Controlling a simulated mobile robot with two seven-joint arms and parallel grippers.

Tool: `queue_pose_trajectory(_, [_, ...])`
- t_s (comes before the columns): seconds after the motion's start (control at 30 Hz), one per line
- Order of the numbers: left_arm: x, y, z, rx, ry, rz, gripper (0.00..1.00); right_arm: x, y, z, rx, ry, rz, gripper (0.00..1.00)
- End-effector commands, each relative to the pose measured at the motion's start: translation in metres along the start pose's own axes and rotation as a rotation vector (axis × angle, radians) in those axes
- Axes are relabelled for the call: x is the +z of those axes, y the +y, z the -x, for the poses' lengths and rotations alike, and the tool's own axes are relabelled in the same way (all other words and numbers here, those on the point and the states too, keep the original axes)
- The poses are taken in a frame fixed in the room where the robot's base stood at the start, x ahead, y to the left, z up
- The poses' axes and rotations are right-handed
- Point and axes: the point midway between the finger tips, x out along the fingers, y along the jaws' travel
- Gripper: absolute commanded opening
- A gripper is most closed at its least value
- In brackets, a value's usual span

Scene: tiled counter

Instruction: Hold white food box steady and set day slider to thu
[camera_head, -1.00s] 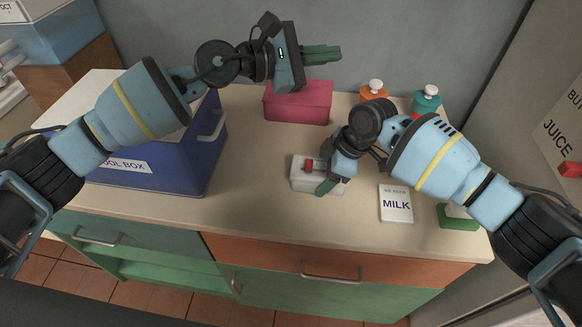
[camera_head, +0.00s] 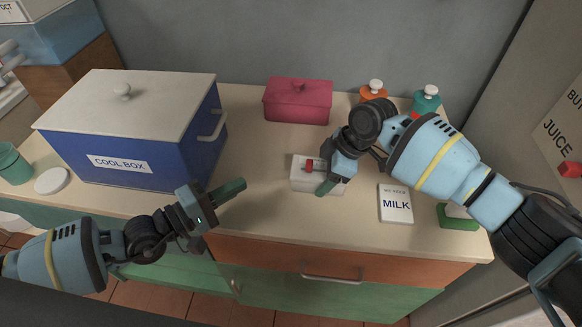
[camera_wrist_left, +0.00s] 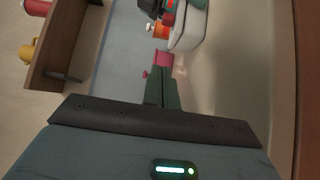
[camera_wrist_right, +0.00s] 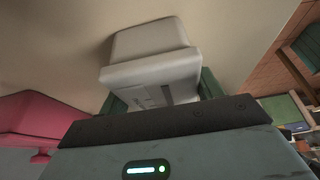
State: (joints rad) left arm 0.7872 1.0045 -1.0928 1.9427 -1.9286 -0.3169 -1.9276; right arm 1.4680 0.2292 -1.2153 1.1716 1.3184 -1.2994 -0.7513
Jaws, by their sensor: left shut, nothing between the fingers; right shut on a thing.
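The white food box (camera_head: 302,181) stands on the counter in the middle of the head view, with a red slider piece (camera_head: 309,165) on its top. My right gripper (camera_head: 328,184) is shut on the box at its right side. In the right wrist view the box (camera_wrist_right: 150,72) sits between the green fingers. My left gripper (camera_head: 236,189) is shut and empty, left of the box and over the counter's front part. In the left wrist view its green fingers (camera_wrist_left: 162,88) are together, and the white box (camera_wrist_left: 188,28) shows beyond them. The day marks are too small to read.
A blue cool box (camera_head: 160,150) stands at the left, a pink box (camera_head: 298,102) behind the food box. A milk card (camera_head: 396,204) lies to the right, near a green block (camera_head: 457,217). Orange (camera_head: 373,92) and teal (camera_head: 427,99) jars stand at the back right.

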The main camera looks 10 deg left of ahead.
Motion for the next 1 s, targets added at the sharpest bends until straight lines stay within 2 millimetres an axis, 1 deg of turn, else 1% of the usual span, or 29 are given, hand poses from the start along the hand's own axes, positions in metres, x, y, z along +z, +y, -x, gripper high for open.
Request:
queue_pose_trajectory(0.17, [0.0,-0.002,0.002,-0.002,0.001,-0.003,0.0,0.0,0.0,0.001,0.001,0.001,0.0,0.39])
queue_pose_trajectory(0.27, [0.0,-0.001,-0.003,-0.001,0.001,-0.002,0.0,0.0,0.0,0.001,0.001,0.001,0.0,0.39])
queue_pose_trajectory(0.33, [0.0,-0.002,-0.01,-0.001,0.001,-0.003,0.0,0.0,0.0,0.001,0.001,0.001,0.0,0.39])
queue_pose_trajectory(0.47, [0.001,-0.001,-0.03,0.001,0.0,-0.001,0.0,0.0,0.0,0.001,0.001,0.001,0.0,0.39])
queue_pose_trajectory(0.83, [0.001,-0.001,-0.099,0.0,0.0,0.0,0.0,0.0,0.0,0.001,0.001,0.001,0.0,0.39])
queue_pose_trajectory(1.0, [0.012,-0.003,-0.111,-0.002,0.001,0.006,0.0,0.0,0.0,0.0,0.001,0.001,0.0,0.39])
